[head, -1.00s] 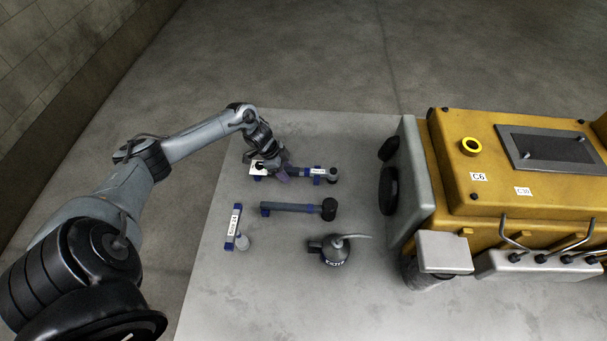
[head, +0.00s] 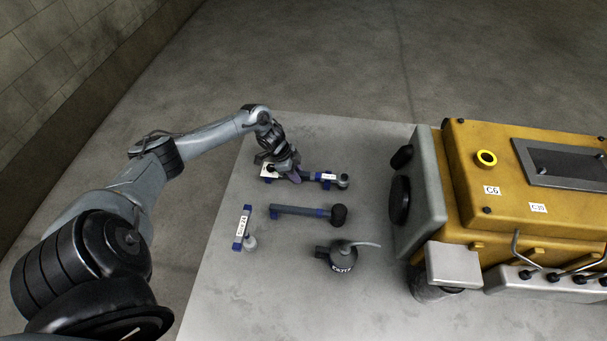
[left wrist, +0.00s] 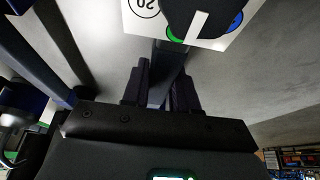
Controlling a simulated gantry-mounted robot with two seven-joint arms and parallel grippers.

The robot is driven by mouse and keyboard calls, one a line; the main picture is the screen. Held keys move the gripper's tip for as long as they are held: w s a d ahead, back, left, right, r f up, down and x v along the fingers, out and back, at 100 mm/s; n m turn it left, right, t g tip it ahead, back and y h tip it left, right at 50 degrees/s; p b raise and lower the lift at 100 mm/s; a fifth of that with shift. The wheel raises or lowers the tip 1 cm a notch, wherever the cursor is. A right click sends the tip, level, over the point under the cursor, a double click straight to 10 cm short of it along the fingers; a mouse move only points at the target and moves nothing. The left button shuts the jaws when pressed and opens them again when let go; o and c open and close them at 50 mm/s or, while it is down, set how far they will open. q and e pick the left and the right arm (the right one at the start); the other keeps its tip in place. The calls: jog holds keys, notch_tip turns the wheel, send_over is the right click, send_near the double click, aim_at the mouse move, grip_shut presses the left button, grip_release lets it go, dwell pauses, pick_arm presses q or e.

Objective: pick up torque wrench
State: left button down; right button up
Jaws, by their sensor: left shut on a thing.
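The torque wrench (head: 342,180) is a grey bar tool with a round head at its right end. It lies along the far part of the grey table, at blue supports (head: 326,183). My left gripper (head: 293,175) reaches down over its handle and is shut on it. In the left wrist view, the dark fingers (left wrist: 167,88) stand on both sides of the grey handle (left wrist: 170,62). A white card (left wrist: 135,18) marked 20 and a dark round end show beyond. The fingers hide part of the handle. I cannot tell whether the wrench is clear of its supports. My right gripper is not in view.
A dark-headed mallet (head: 300,211) lies parallel, nearer the front. A labelled blue holder (head: 242,228) and a dark oil can (head: 342,259) with a long spout are nearer still. A yellow engine (head: 500,190) fills the right side. The table front is bare.

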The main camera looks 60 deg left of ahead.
aim_at(304, 174)
pick_arm(q)
jog(key=shift+r+p, duration=0.3)
jog(key=shift+r, duration=0.2)
jog(key=r, duration=0.1)
jog(key=r+p, duration=0.2)
jog(key=r, duration=0.1)
jog(key=shift+w+d, duration=0.3)
jog(key=shift+d, duration=0.05)
jog(key=w+d+r+p, duration=0.4)
jog(key=w+d+r, duration=0.2)
jog(key=d, duration=0.2)
jog(key=shift+w+d, duration=0.2)
jog(key=shift+w, duration=0.2)
jog(key=c, duration=1.6)
grip_release()
grip_shut()
